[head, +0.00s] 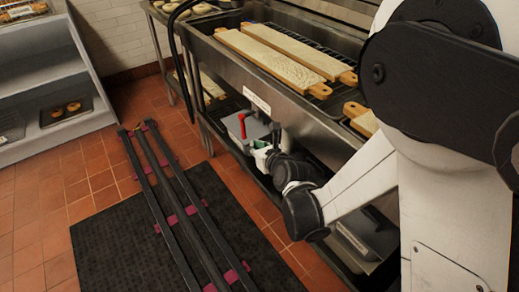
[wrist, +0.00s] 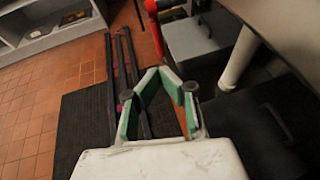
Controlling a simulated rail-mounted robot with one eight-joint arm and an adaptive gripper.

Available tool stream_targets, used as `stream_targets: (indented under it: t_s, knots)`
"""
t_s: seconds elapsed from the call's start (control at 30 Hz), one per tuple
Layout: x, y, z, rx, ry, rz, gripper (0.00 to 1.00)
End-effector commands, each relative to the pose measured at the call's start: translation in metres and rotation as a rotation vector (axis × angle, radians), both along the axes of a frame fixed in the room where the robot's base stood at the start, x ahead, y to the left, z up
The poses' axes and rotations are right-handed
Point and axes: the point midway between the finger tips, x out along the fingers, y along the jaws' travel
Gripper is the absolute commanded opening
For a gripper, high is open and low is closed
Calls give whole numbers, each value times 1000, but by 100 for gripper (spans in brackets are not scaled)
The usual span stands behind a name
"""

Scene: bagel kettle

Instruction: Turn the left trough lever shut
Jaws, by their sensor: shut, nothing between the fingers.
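The red lever (head: 242,127) is below the front edge of the steel trough (head: 205,47), beside a grey box. It also shows in the wrist view (wrist: 154,30) at the top, where its upper end is cut off by the frame. My gripper (head: 257,148) is low beside the trough, just below and right of the lever in the head view. In the wrist view my gripper (wrist: 171,82) has green-padded fingers, shut and empty. The lever appears beyond the fingertips, and I see no contact. The lever's pivot is not clearly visible.
A grey box (wrist: 198,40) and a white pipe (wrist: 239,55) stand right of the lever. Wooden boards (head: 270,60) lie on the trough. Dark rails (head: 165,185) cross the black mat (head: 110,250) at left. Floor between rails and trough is clear.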

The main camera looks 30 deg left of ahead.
Motion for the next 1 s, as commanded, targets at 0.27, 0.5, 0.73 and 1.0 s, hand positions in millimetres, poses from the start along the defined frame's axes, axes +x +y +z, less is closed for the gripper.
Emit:
stream_targets:
  t_s: [0.27, 0.5, 0.73, 1.0]
  knots:
    - [25, 41, -20, 1, -1, 1, 0]
    - [40, 63, -22, -1, -2, 1, 0]
    - [43, 68, -22, 0, -1, 0, 0]
    - [44, 67, -22, 0, -2, -1, 0]
